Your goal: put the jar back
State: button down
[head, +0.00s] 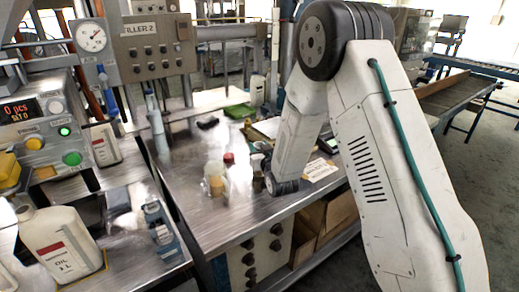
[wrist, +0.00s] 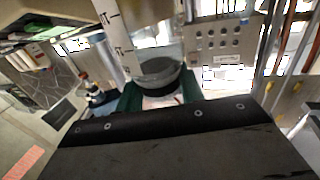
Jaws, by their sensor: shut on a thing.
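My gripper (wrist: 158,94) shows in the wrist view, with a green finger pad on each side of a round grey vessel with a dark rim (wrist: 157,72), which I take to be the jar. It is shut on this jar. In the head view my arm reaches down to the steel bench, and its wrist hides most of the gripper. A small dark cup-like shape (head: 258,181) shows just left of the wrist; I cannot tell if it is the held jar. A jar with yellowish contents (head: 215,181) stands on the bench, farther left.
A red-capped container (head: 228,159) stands near the yellowish jar. A green tray (head: 240,111) and a paper label (head: 320,169) lie on the bench (head: 205,220).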

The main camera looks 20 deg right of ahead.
jog(key=shift+a+f, duration=0.25)
jog(key=shift+f, duration=0.15)
jog(key=c, duration=0.9)
grip_release()
jog(key=shift+f, duration=0.15)
